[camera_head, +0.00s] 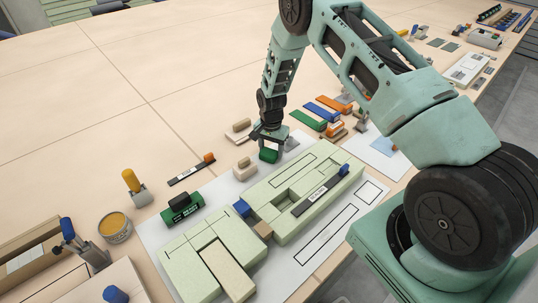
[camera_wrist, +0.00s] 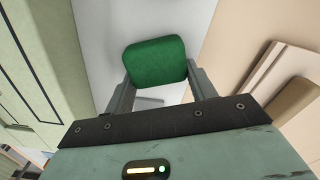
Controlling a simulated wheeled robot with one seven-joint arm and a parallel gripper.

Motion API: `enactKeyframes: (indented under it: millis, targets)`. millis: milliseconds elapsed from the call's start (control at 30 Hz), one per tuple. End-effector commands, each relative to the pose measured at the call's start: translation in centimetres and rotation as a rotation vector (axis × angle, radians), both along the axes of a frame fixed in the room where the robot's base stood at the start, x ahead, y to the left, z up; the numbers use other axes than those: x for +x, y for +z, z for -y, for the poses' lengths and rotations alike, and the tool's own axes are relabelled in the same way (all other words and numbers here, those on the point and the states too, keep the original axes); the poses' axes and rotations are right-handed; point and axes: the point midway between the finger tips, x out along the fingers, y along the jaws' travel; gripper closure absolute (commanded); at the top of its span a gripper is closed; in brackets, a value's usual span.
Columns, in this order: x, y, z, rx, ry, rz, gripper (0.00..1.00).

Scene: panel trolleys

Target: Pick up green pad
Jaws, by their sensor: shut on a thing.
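The green pad (camera_head: 268,155) is a small, rounded green block, seen under my gripper in the head view, over the white sheet. My gripper (camera_head: 268,142) points down, with its fingers on either side of the pad. In the wrist view the pad (camera_wrist: 156,61) sits between the two fingertips of my gripper (camera_wrist: 158,85), which is shut on it. Whether the pad touches the sheet below cannot be told.
The pale green panel block (camera_head: 290,190) lies close on the right. A beige block (camera_head: 244,168) stands close on the left. Green, blue and orange strips (camera_head: 308,121) lie beyond. A dark green box (camera_head: 182,207) stands nearer at left. The far left table is clear.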

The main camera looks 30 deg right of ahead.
Motion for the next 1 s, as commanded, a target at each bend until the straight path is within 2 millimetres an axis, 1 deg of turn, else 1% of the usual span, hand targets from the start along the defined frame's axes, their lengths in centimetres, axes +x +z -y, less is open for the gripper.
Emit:
enactKeyframes:
  millis: [167, 267, 367, 500, 600, 700, 800, 1000]
  targets:
    - [0.0, 0.3, 0.0, 0.0, 0.0, 0.001, 0.7]
    - [0.1, 1.3, 0.0, 0.0, 0.0, 0.004, 0.7]
    - [0.1, 2.9, 0.0, -0.001, 0.0, 0.004, 0.7]
    - [0.1, 5.8, 0.0, 0.0, 0.001, 0.005, 0.7]
    - [0.1, 7.6, 0.0, -0.001, 0.001, 0.004, 0.7]
    - [0.1, 8.9, 0.0, -0.001, 0.001, 0.003, 0.7]
    - [0.0, 9.7, 0.0, 0.0, 0.0, 0.001, 0.7]
    - [0.0, 10.0, 0.0, 0.0, 0.0, -0.001, 0.7]
